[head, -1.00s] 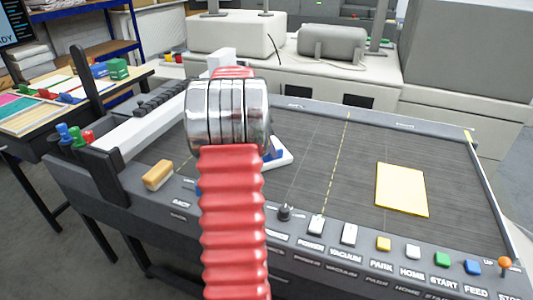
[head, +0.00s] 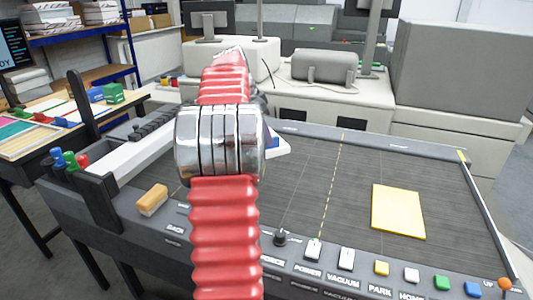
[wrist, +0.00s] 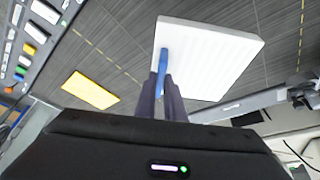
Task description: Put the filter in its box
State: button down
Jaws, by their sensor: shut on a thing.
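The filter is a flat white ribbed panel (wrist: 210,58) with a blue tab (wrist: 164,60); it shows in the wrist view. My gripper (wrist: 163,85) is shut on the blue tab, with the panel beyond the fingertips. The panel appears to be above the dark table bed, but I cannot tell how high. In the head view my arm hides the gripper and most of the filter; only a white and blue corner (head: 280,147) shows right of the arm. I cannot make out the filter's box in either view.
A yellow sheet (head: 398,212) lies on the dark bed (head: 330,190) at right. A wooden-backed block (head: 152,199) sits at the front left edge. A white beam (head: 135,150) stands at left.

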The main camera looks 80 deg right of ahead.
jog(key=shift+r, duration=1.9)
